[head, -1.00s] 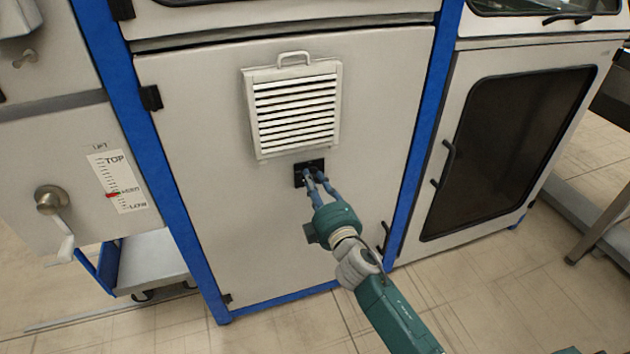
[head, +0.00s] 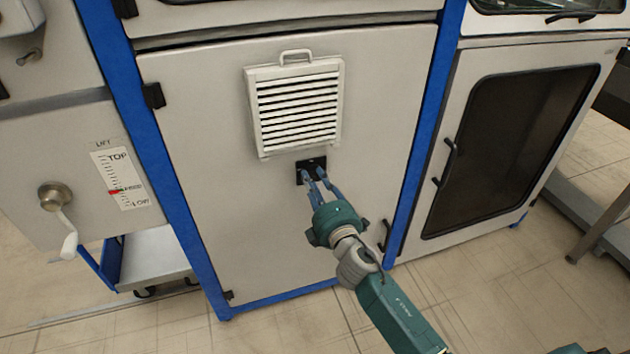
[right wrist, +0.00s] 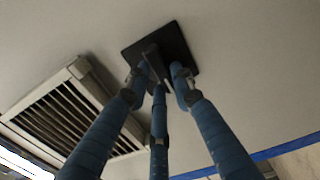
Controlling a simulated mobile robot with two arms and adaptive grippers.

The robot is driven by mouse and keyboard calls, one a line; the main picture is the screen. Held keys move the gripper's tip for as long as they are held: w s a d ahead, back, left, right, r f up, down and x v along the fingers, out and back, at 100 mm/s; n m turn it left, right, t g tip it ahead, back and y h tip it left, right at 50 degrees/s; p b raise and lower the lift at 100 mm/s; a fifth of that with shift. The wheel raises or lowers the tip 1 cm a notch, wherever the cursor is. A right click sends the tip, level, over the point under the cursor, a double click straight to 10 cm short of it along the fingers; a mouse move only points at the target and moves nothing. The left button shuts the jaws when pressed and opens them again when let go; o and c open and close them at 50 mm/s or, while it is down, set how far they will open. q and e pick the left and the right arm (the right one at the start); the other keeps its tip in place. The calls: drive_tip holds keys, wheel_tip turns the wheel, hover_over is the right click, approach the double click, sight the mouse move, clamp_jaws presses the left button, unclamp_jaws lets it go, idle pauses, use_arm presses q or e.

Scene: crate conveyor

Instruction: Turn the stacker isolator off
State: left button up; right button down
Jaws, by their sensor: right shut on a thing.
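The isolator is a small black square plate (head: 303,166) with a dark handle, set in the grey panel below a louvred vent. My right gripper (head: 311,172) reaches it from the lower right, its blue fingers at the plate. In the right wrist view the black plate (right wrist: 178,36) is close ahead. The three fingers of my right gripper (right wrist: 158,76) are shut around the dark raised handle (right wrist: 151,58). The fingers partly hide the handle, and I cannot read any marking of its position. My left gripper is not in view.
The white louvred vent (head: 298,105) sits just above the isolator. Blue frame posts (head: 150,170) flank the panel. A crank (head: 57,205) with a lift scale (head: 120,180) is at left. A dark-windowed door (head: 510,150) is at right. The floor in front is open.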

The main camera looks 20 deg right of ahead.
drive_tip(key=shift+a, duration=0.1)
drive_tip(key=c, duration=1.5)
unclamp_jaws()
drive_tip(key=shift+o, duration=0.2)
drive_tip(key=s, duration=1.2)
drive_tip(key=shift+d, duration=0.25)
drive_tip(key=shift+f, duration=0.15)
